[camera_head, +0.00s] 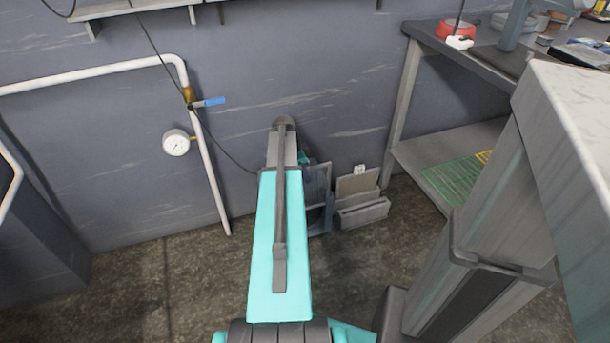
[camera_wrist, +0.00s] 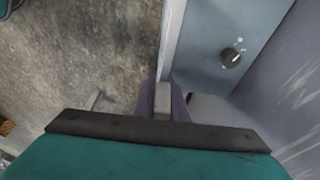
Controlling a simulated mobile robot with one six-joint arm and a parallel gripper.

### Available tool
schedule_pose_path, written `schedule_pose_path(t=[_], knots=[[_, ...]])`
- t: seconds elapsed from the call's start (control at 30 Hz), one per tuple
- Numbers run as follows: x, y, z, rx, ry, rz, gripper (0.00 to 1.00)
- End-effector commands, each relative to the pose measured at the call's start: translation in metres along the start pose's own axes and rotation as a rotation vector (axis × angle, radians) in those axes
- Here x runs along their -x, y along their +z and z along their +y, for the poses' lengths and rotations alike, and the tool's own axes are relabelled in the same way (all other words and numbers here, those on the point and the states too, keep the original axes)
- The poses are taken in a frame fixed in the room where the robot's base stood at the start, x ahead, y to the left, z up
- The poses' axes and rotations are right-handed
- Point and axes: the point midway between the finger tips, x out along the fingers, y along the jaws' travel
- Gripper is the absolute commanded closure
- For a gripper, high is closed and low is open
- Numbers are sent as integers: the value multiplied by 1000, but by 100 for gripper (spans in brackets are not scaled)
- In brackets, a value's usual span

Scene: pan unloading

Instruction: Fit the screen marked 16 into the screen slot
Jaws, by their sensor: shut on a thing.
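In the wrist view my gripper (camera_wrist: 165,100) is shut at the lower end of a thin pale edge (camera_wrist: 173,40), which looks like the side of a panel. I cannot tell whether this panel is a screen, and I see no number on it. In the head view my arm hides my gripper. A blue-grey framed panel (camera_head: 318,190) shows just right of the arm, near the wall. Flat grey boards (camera_head: 360,190) lean at the wall beside it. A small white tag (camera_head: 360,169) on them is too small to read. I cannot make out the screen slot.
A blue-grey face with a black knob (camera_wrist: 231,58) stands close right of my gripper in the wrist view. A workbench (camera_head: 425,32) stands at right. Floor at lower left is clear.

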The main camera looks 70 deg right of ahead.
Motion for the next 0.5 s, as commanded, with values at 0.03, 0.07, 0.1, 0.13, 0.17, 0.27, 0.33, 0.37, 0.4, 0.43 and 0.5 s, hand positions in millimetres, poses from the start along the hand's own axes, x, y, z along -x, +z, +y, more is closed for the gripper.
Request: schedule_pose_path(t=[0.03, 0.07, 0.1, 0.13, 0.17, 0.27, 0.33, 0.37, 0.4, 0.43, 0.5], knots=[[0, 0, 0, 0, 0, 0, 100], [-1, 0, 0, 0, 0, 0, 100], [-1, 0, 0, 0, 0, 0, 100], [-1, 0, 0, 0, 0, 0, 100], [-2, 0, 0, 0, 0, 0, 100], [-2, 1, 0, 0, 0, 0, 100], [-3, 1, 0, 0, 0, 0, 100], [-3, 1, 0, 0, 0, 0, 100], [-4, 1, 0, 0, 0, 0, 100], [-4, 1, 0, 0, 0, 0, 100], [-5, 1, 0, 0, 0, 0, 100]])
